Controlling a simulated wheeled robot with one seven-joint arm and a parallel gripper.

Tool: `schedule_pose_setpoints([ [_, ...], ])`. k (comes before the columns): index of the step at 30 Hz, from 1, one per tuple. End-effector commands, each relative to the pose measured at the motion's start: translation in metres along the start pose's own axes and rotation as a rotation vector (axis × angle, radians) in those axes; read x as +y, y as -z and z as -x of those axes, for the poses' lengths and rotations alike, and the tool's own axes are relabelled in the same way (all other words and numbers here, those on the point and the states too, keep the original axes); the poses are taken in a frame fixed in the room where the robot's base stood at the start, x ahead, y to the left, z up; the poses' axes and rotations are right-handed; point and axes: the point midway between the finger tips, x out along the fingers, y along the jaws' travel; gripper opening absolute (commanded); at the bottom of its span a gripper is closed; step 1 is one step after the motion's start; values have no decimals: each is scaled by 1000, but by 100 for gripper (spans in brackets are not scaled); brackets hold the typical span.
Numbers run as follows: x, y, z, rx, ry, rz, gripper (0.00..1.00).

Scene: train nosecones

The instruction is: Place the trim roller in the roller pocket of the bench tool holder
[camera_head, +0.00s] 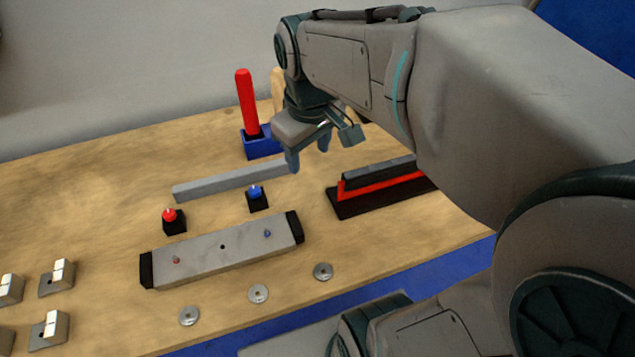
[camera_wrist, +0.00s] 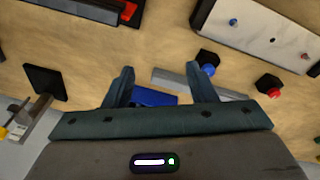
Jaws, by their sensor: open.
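A red rounded cylinder (camera_head: 247,103), which may be the trim roller, stands upright in a dark opening of a blue block (camera_head: 262,148) at the back of the bench. The blue block looks like the bench tool holder and also shows between my fingers in the wrist view (camera_wrist: 152,97). A tan upright piece (camera_head: 277,88) shows behind the red cylinder, mostly hidden by my arm; I cannot tell what it is. My gripper (camera_head: 308,153) is open and empty, pointing down to the right of the block. The wrist view shows its spread fingers (camera_wrist: 159,70).
A grey bar (camera_head: 228,181) lies in front of the block. A grey plate with black ends (camera_head: 222,248), red and blue knobs on black bases, several washers and metal blocks lie nearer. A black-and-red rail (camera_head: 380,187) lies right. A dark square plate (camera_wrist: 45,81) shows in the wrist view.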

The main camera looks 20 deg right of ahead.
Motion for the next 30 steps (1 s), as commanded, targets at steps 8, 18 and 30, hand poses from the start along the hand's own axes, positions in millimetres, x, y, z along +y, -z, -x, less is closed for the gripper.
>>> schedule_pose_setpoints([
  [8, -25, -64, -40, 48, 15, -368, 52],
  [18, -28, -71, -44, 51, 19, -414, 52],
  [30, -25, -67, -22, 60, 15, -414, 52],
])
